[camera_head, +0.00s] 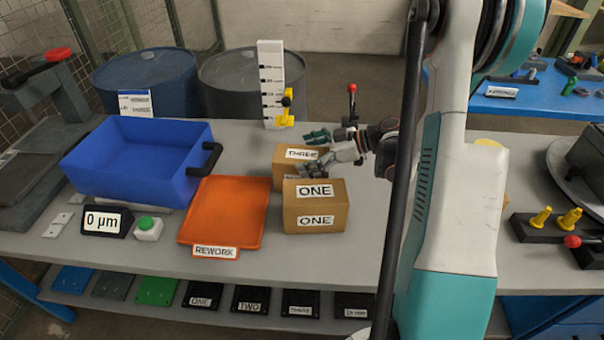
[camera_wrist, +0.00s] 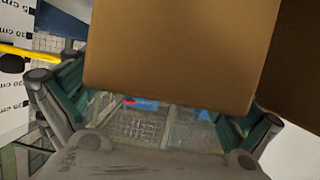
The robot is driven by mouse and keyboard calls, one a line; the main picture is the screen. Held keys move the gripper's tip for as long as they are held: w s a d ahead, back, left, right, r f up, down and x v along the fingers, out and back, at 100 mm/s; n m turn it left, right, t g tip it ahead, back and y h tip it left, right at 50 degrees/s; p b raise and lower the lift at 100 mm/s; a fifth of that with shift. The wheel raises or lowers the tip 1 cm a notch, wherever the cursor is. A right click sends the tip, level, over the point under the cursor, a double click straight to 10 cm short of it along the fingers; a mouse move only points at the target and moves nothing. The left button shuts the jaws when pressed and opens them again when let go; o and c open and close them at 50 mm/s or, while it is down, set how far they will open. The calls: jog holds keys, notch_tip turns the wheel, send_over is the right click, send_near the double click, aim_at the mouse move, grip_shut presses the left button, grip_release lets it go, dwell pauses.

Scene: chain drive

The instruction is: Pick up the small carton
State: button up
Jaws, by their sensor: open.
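Two brown cartons stand upright on the grey bench. The one labelled ONE (camera_head: 315,222) is in front, and the one labelled THREE (camera_head: 286,172) is just behind it, partly hidden. The frames do not clearly show which is smaller. My gripper (camera_head: 318,152) is open at the THREE carton's right and top, its fingers pointing left. In the wrist view, a brown carton (camera_wrist: 178,55) fills the top middle between the spread fingers (camera_wrist: 155,105). A gap shows on its left; contact on the right cannot be told. A second brown surface (camera_wrist: 297,65) is at the upper right.
An orange REWORK tray (camera_head: 225,212) lies left of the cartons, with a blue bin (camera_head: 130,180) beyond it. A height scale (camera_head: 270,80) with a yellow slider stands behind the cartons. A red-knobbed lever (camera_head: 352,100) is behind my gripper. The bench in front of ONE is clear.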

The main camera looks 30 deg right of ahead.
jog(key=shift+w+a+f, duration=0.25)
jog(key=shift+w+a, duration=0.1)
jog(key=shift+s, duration=0.15)
jog(key=c, duration=2.2)
jog(key=shift+o, duration=0.2)
